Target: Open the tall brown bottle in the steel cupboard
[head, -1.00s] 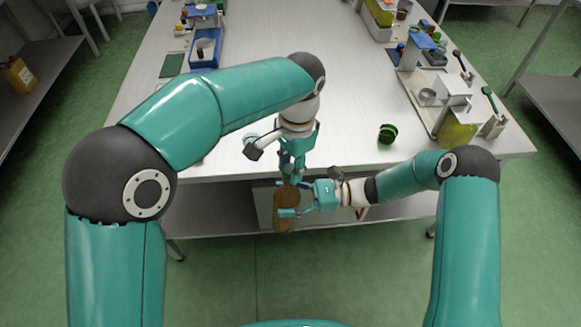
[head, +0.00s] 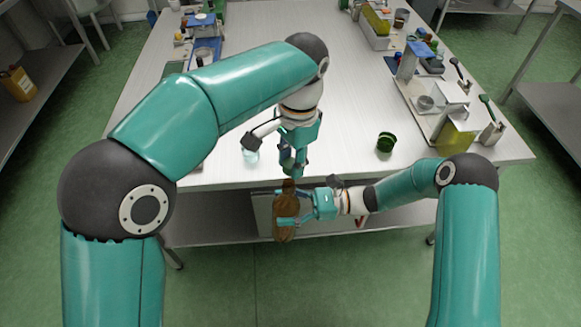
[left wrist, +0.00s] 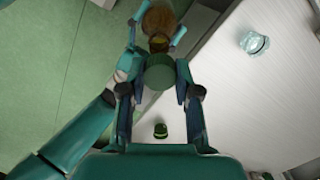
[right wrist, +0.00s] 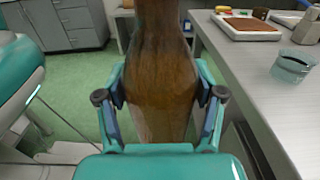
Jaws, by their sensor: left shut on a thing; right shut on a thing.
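The tall brown bottle (head: 287,222) is upright in front of the table's near edge, outside any cupboard. My right gripper (head: 287,219) is shut around its body, as the right wrist view shows with the bottle (right wrist: 162,75) between the fingers. My left gripper (head: 292,172) is above the bottle's top, shut on a green cap (left wrist: 160,72). In the left wrist view the bottle's neck (left wrist: 159,42) shows beside the cap, and the cap appears apart from it. Grey steel cupboards (right wrist: 62,20) stand in the right wrist view's background.
A long white table (head: 330,100) lies just beyond the bottle. A clear glass (head: 250,155) and a dark green object (head: 386,143) stand near its front edge. A tray (head: 432,108) with equipment is at the right. Green floor is free in front.

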